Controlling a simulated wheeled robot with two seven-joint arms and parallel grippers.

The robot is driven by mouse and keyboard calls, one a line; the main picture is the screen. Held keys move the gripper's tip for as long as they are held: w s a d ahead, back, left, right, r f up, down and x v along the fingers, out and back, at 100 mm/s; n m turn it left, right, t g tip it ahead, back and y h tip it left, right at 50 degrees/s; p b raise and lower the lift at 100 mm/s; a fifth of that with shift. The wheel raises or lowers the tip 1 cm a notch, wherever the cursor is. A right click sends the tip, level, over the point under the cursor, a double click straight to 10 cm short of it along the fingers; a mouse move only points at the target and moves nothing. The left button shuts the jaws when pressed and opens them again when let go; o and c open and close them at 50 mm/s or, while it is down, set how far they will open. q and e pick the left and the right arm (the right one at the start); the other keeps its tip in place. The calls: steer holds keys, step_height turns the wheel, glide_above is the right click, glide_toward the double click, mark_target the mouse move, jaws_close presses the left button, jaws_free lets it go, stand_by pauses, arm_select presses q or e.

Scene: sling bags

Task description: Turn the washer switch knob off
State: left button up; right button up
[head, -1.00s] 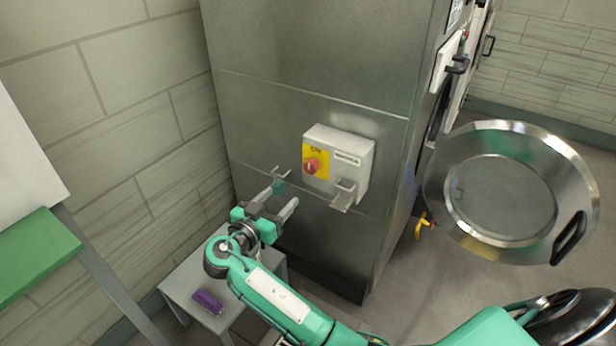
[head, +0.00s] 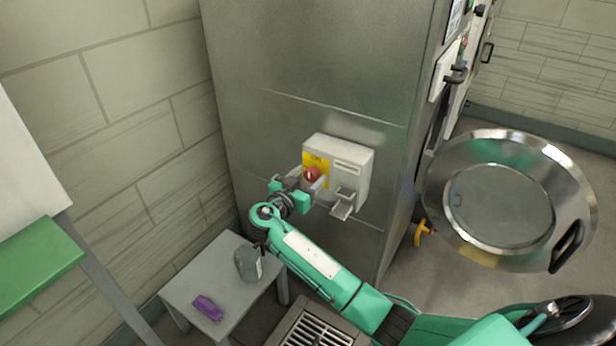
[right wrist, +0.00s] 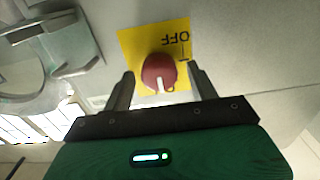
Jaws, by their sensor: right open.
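The red switch knob (head: 312,174) sits on a yellow plate on the grey switch box (head: 350,160), on the steel side of the washer. In the right wrist view the knob (right wrist: 159,73) shows a pale pointer mark aimed toward the gripper, and "OFF" reads upside down on the yellow plate (right wrist: 180,42). My right gripper (head: 306,186) is open, with its fingers on either side of the knob. In the right wrist view the right gripper (right wrist: 160,85) straddles the knob with gaps on both sides. My left gripper is not in view.
A metal bracket (head: 343,203) juts from the box's lower right. The round washer door (head: 500,205) stands open at right. A small grey table (head: 180,287) below holds a purple item (head: 208,307) and a grey container (head: 248,264).

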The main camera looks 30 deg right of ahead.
steer(key=c, duration=1)
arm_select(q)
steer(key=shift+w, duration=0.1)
